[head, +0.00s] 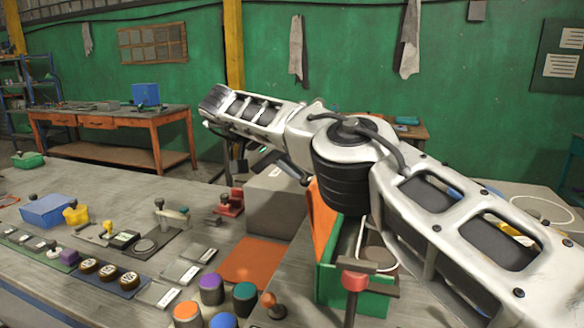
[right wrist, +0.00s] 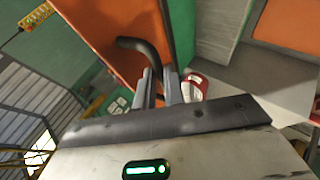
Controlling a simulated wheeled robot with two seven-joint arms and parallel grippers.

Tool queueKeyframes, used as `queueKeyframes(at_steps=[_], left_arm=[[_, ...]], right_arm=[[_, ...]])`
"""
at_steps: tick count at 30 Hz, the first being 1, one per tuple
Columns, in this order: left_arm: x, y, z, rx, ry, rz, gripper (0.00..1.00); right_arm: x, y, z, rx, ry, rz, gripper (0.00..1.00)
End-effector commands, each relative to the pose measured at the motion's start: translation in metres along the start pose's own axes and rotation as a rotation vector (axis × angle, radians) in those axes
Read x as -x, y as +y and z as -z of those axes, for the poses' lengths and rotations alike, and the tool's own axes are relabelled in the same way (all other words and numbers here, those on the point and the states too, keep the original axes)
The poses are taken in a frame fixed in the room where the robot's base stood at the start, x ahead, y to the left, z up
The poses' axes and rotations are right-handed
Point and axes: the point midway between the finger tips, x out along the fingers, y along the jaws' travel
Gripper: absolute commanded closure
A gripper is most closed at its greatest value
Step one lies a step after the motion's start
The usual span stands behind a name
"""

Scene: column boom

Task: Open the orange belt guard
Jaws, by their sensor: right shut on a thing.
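The orange belt guard (head: 322,222) stands steeply tilted at the left side of a green housing (head: 325,285), partly hidden by my right arm. A round pulley-like part (head: 375,258) shows inside the housing. In the right wrist view the guard (right wrist: 110,32) is a broad orange panel with a dark bent handle (right wrist: 138,45). My right gripper (right wrist: 158,88) is shut on this handle, its fingers close together around it. In the head view the right gripper (head: 300,176) is small and dark below my forearm, its fingertips hardly visible. My left gripper is not in view.
A grey box (head: 275,205) stands on the bench just left of the guard. An orange mat (head: 252,262) lies before it. Coloured round knobs (head: 211,289) and a red-topped post (head: 354,280) stand nearer. Small parts and a blue box (head: 47,209) are further left.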

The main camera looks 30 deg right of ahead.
Motion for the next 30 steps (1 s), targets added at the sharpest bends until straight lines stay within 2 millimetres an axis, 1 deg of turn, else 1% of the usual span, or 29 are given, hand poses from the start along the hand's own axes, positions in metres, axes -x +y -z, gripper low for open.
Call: queueKeyframes(at_steps=[1, 8, 9, 11, 12, 30], left_arm=[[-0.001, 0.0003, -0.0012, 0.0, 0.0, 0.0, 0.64], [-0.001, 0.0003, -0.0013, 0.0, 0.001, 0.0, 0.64], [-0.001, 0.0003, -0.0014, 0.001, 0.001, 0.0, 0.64], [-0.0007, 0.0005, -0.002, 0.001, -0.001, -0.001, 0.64], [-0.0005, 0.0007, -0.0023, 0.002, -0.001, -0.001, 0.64], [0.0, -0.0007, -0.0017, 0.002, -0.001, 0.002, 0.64]], right_arm=[[-0.0034, -0.0163, -0.0078, 0.032, -0.003, 0.022, 1.0], [-0.002, -0.0179, -0.0087, 0.035, -0.001, 0.024, 1.0], [-0.0019, -0.018, -0.0087, 0.035, -0.001, 0.024, 0.86], [-0.002, -0.018, -0.0088, 0.035, -0.001, 0.023, 0.7], [-0.0027, -0.0173, -0.0086, 0.034, -0.002, 0.023, 0.67], [-0.0037, -0.0143, -0.0067, 0.03, -0.004, 0.021, 0.67]])
